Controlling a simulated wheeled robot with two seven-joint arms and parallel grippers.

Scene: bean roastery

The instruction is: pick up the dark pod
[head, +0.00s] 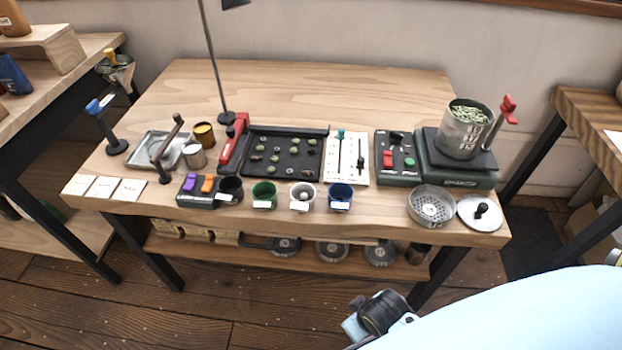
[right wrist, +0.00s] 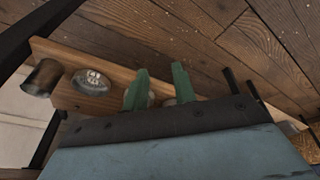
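A black sorting tray (head: 285,177) lies mid-table in the head view. Several small green pods sit on it, with a few brownish or darker pieces among them. I cannot tell for sure which piece is the dark pod; dark pieces blend into the black surface. My right gripper (right wrist: 160,88) shows in the right wrist view with two green fingers apart and nothing between them. It is low, by the shelf under the table, away from the tray. In the head view, part of my right arm shows at the bottom right. My left gripper is not in view.
Black, green, white and blue cups (head: 340,196) line the table's front edge. A red-handled tool (head: 233,142) stands left of the tray, a white slider panel (head: 346,160) right. A tall lamp stand (head: 212,60) rises behind. The back of the tabletop (head: 320,88) is clear.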

